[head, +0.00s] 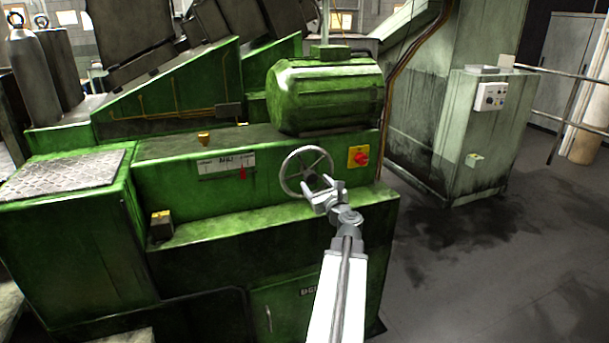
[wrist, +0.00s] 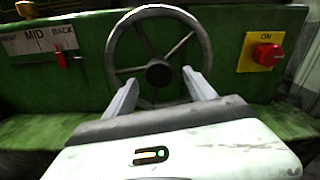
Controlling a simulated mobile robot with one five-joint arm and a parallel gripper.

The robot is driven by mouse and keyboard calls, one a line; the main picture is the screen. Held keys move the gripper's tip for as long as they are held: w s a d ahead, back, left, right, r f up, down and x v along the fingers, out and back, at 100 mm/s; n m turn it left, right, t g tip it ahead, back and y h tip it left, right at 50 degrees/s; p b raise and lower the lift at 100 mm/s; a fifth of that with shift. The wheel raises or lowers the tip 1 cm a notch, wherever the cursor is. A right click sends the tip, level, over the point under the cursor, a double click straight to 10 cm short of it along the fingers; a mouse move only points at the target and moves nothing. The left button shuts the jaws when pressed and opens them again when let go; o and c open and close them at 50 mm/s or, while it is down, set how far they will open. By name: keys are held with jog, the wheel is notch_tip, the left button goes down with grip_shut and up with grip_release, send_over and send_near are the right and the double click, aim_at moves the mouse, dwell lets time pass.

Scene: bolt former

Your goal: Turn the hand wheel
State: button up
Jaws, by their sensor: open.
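The grey metal hand wheel (head: 289,179) is on the front of the green machine, a spoked ring with a dark hub. In the wrist view the hand wheel (wrist: 158,12) stands upright straight ahead. My gripper (head: 323,193) is in front of the wheel's lower right part in the head view and hides some of it. In the wrist view my gripper (wrist: 160,85) has its two fingers spread apart, one on each side of the wheel's lower part. Nothing is held between them. I cannot tell whether a finger touches the rim.
A red knob on a yellow plate (head: 358,157) is right of the wheel. A slider panel with a red lever (head: 243,173) is to its left. A green ledge (wrist: 30,135) runs below the wheel. A grey cabinet (head: 480,130) stands at right; the floor before it is clear.

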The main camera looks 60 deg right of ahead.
jog(key=x, duration=0.7)
jog(key=shift+a, duration=0.1)
jog(key=shift+s, duration=0.1)
grip_shut()
